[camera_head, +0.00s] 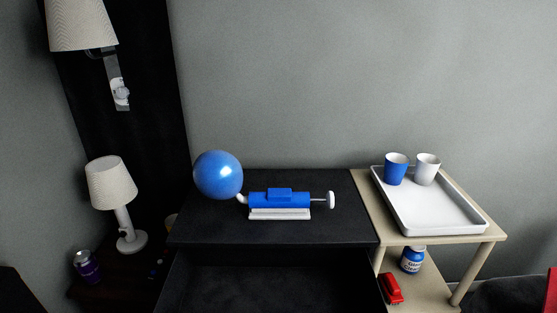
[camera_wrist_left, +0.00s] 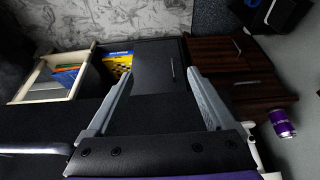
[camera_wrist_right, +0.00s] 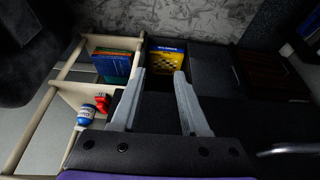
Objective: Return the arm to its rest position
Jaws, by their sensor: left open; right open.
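Neither gripper nor arm shows in the head view. In the left wrist view my left gripper (camera_wrist_left: 160,75) has its two grey fingers spread wide with nothing between them. In the right wrist view my right gripper (camera_wrist_right: 160,72) also has its fingers apart and empty. Dark furniture lies beyond the fingers in both wrist views, and neither gripper visibly touches anything.
A black cabinet (camera_head: 340,232) carries a blue ball (camera_head: 218,175) joined to a blue pump (camera_head: 279,199). To its right, a wooden shelf unit (camera_head: 494,234) bears a white tray (camera_head: 440,221) with two cups. A lamp (camera_head: 111,184) and purple can (camera_head: 87,267) stand left.

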